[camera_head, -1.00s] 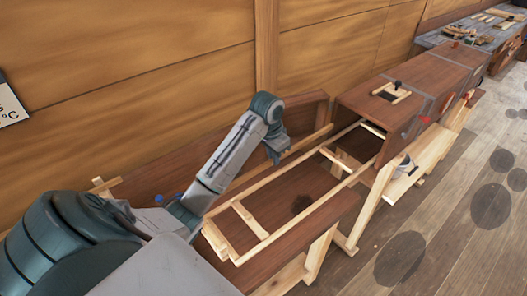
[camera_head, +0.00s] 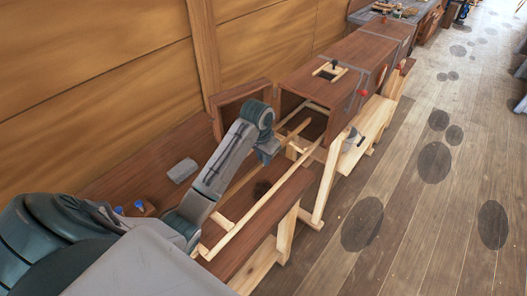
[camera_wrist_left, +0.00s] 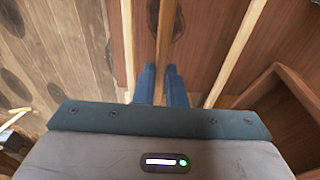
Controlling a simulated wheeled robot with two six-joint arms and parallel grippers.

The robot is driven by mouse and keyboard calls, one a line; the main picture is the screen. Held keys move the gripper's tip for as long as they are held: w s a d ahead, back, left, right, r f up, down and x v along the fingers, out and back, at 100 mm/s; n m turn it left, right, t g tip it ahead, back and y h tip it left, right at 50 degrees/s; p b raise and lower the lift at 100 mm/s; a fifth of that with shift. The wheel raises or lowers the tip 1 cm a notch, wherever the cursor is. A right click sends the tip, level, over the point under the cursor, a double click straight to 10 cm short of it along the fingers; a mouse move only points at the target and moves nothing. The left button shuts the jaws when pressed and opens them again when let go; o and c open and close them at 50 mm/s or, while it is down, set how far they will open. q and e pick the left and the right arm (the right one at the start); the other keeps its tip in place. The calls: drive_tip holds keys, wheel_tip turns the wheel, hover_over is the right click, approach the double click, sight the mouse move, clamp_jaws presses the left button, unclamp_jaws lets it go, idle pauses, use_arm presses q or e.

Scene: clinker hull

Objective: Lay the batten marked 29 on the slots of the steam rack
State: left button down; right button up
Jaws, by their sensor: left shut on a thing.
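My left gripper (camera_head: 265,157) is over the rack in front of the steam box, and its fingers are partly hidden in the head view. In the left wrist view its two blue fingers (camera_wrist_left: 161,85) are shut on a thin pale batten (camera_wrist_left: 165,35), which runs between the steam rack's two rails. The batten's far part (camera_head: 295,131) shows beyond the gripper in the head view. No number is readable on it. The steam rack's right rail (camera_head: 265,198) is pale wood. Whether the batten touches the slots, I cannot tell. My right gripper is not in view.
The brown steam box (camera_head: 330,58) stands beyond the rack, its end open and a door panel (camera_head: 240,100) swung out to the left. A grey block (camera_head: 183,170) and blue-topped items (camera_head: 130,210) lie left of my arm. Floor on the right is clear.

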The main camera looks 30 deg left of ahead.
use_arm(q)
wheel_tip(320, 180, down, 4)
drive_tip(key=shift+r, duration=0.15)
drive_tip(key=shift+f, duration=1.65)
drive_tip(key=c, duration=1.4)
unclamp_jaws()
drive_tip(key=shift+b, duration=0.3)
drive_tip(key=r+b, duration=0.1)
drive_tip(key=r, duration=0.3)
drive_tip(key=s+r+b, duration=0.1)
drive_tip(key=r, duration=0.1)
drive_tip(key=shift+a+r+b, duration=0.15)
drive_tip(key=shift+r+b, duration=0.2)
drive_tip(key=shift+r, duration=0.05)
drive_tip(key=r+p, duration=0.2)
drive_tip(key=r, duration=0.1)
drive_tip(key=shift+s, duration=0.2)
drive_tip(key=shift+s+r+p, duration=0.15)
drive_tip(key=shift+r+p, duration=0.25)
drive_tip(key=shift+r, duration=0.1)
